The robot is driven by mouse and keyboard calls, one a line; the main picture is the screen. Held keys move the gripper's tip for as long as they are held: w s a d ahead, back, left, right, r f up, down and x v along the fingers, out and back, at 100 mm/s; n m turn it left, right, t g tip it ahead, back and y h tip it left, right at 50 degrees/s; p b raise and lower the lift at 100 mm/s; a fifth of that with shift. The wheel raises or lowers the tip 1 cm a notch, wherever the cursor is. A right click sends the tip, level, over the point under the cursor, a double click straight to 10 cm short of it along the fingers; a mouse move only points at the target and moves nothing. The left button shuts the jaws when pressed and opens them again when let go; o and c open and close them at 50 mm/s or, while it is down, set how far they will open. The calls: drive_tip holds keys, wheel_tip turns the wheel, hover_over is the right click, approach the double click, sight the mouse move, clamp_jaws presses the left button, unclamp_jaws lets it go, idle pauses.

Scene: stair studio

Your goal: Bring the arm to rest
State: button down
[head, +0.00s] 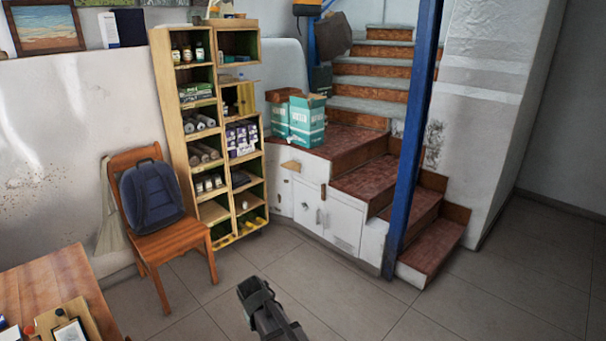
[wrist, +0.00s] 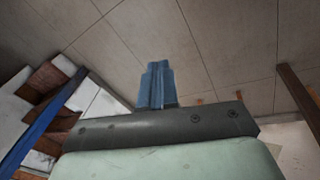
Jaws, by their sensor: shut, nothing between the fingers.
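My gripper (head: 256,290) shows at the bottom middle of the head view, dark and held above the tiled floor. In the wrist view my gripper (wrist: 157,68) has its two bluish fingers pressed together, with nothing between them. Only tiled floor (wrist: 215,45) shows beyond the fingertips. The gripper touches nothing that I can see.
A wooden table (head: 60,275) is at the lower left. A wooden chair (head: 175,242) with a blue backpack (head: 152,192) stands by the wall. A shelf unit (head: 185,140), white cabinets (head: 308,205), stairs (head: 375,87) and a blue post (head: 415,130) stand behind. Floor at the right is clear.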

drive_tip(key=s+d+f+m+g+y, duration=0.1)
drive_tip(key=s+d+f+m, duration=0.15)
drive_tip(key=d, duration=0.65)
drive_tip(key=s+d+f+m+g, duration=0.1)
drive_tip(key=s+d+f, duration=0.15)
drive_tip(key=d, duration=0.75)
drive_tip(key=s+d+f+m+y, duration=0.15)
drive_tip(key=s+d, duration=0.25)
drive_tip(key=d, duration=0.5)
drive_tip(key=s+f+g, duration=0.3)
drive_tip(key=s+f, duration=0.7)
drive_tip(key=s, duration=0.4)
drive_tip(key=s+f+g, duration=0.4)
drive_tip(key=s+f, duration=0.7)
drive_tip(key=s, duration=0.4)
drive_tip(key=shift+a+f+h, duration=0.15)
drive_tip(key=shift+h, duration=0.3)
